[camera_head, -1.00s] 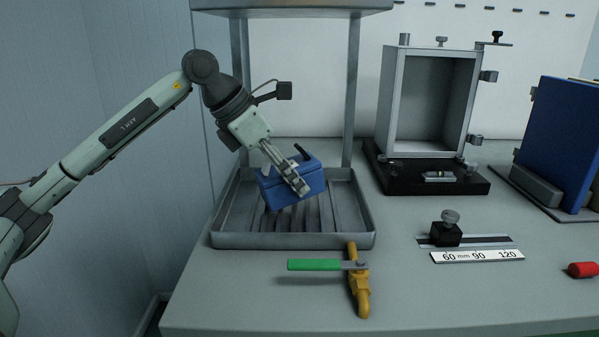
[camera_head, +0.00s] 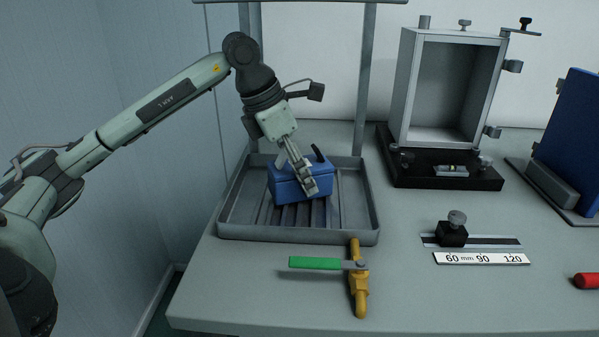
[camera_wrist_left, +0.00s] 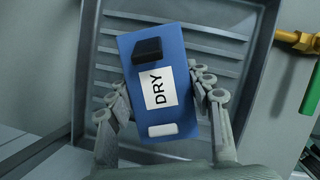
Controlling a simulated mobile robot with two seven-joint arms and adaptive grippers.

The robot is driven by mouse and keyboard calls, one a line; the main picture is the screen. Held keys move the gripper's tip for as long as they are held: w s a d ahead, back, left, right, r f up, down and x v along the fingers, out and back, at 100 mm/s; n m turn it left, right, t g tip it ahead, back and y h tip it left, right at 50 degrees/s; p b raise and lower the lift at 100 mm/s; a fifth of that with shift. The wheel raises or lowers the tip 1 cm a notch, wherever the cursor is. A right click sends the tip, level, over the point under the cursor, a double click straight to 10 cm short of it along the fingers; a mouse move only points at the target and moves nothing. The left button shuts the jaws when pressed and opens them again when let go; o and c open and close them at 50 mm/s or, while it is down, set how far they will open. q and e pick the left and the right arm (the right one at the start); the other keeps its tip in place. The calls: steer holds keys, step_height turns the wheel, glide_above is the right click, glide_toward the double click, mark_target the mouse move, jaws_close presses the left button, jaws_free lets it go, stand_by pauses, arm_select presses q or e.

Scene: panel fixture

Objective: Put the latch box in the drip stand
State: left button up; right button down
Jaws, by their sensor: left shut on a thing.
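The latch box is a blue box (camera_head: 287,188) with a dark handle or latch on top. In the left wrist view the box (camera_wrist_left: 178,62) shows a white label reading DRY. The drip stand is a grey frame with a ribbed tray (camera_head: 228,212) at its foot. My left gripper (camera_head: 310,186) is shut on the box, with one finger on each side of it in the wrist view (camera_wrist_left: 165,100). The box is within the tray's outline, nearly level; I cannot tell whether it touches the ribs. The gripper hides part of the box. My right gripper is not in view.
A yellow valve with a green lever (camera_head: 318,263) lies in front of the tray. An open grey cabinet (camera_head: 404,95) on a black base stands to the right. A slider with a scale (camera_head: 481,259), a blue panel (camera_head: 574,140) and a red piece (camera_head: 587,281) are farther right. Upright posts (camera_head: 367,80) flank the tray.

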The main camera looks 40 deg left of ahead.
arm_select(q)
steer(key=shift+d, duration=0.1)
steer(key=o, duration=1.5)
steer(key=shift+o, duration=0.2)
